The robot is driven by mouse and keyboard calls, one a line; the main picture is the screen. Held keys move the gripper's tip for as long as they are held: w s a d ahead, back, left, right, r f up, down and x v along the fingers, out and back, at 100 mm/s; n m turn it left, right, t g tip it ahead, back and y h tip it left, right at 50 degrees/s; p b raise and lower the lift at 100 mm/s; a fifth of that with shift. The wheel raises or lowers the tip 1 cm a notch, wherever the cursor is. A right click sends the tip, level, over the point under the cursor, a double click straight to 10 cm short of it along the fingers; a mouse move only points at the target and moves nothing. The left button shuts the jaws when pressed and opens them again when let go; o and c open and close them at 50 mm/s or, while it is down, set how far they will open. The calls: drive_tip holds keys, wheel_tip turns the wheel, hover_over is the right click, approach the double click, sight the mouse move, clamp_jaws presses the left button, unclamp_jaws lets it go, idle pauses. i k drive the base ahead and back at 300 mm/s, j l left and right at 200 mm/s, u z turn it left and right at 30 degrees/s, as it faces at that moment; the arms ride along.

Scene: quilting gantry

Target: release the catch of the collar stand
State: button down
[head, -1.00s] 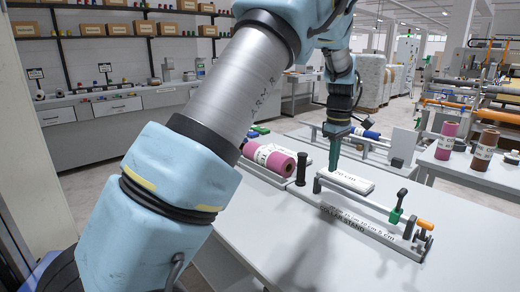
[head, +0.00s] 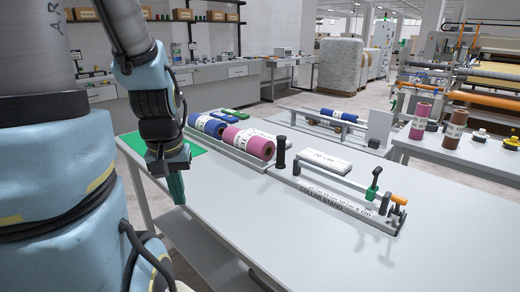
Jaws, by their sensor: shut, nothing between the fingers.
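The collar stand (head: 335,204) is a long grey base on the table, lettered "COLLAR STAND" with cm marks. A black upright post (head: 280,152) stands at its left end. A grey bar (head: 332,176) runs above the base to a green piece with a black knob (head: 373,183) near the right end. An orange-tipped part (head: 398,200) and small dark knobs lie just right of it. I cannot tell which of these is the catch. My gripper (head: 178,196), with green fingers, is shut and empty, pointing down at the table's left side, well apart from the stand.
A white block marked "20 cm" (head: 325,161) lies behind the bar. Pink and blue rolls (head: 250,142) sit in a tray left of the stand. A green mat (head: 148,147) lies at the table's left corner. The table front (head: 290,240) is clear.

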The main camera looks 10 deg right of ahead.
sight(399, 200)
drive_tip(key=z, duration=1.05)
